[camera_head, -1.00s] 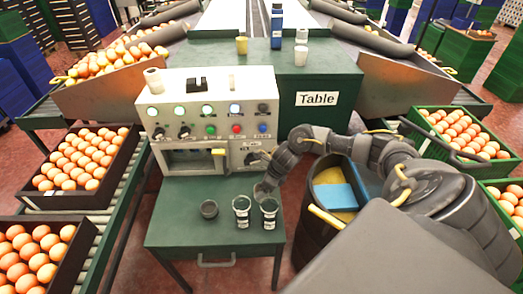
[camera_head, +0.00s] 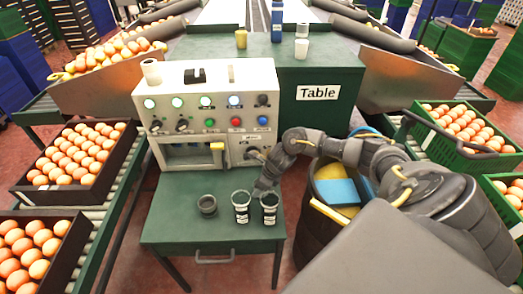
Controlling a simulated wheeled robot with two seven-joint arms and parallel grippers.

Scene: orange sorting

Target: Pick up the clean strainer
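Three small containers stand in a row on the green stand (camera_head: 180,225). They are a short dark round cup (camera_head: 207,205) on the left, a taller glass-like container with a label (camera_head: 241,207) in the middle, and a similar labelled one (camera_head: 269,208) on the right. The labels are too small to read, so I cannot tell which is the clean strainer. My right gripper (camera_head: 262,187) is just behind the two labelled containers, close to the right one. Its fingers are too small and dark to tell open from shut. My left gripper is not in view.
A control machine (camera_head: 208,100) with buttons and knobs stands directly behind the containers. A dark barrel (camera_head: 312,228) with blue and yellow items is to the right. Orange crates (camera_head: 110,185) line the left. A green table (camera_head: 345,75) is behind. The stand's left and front top are clear.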

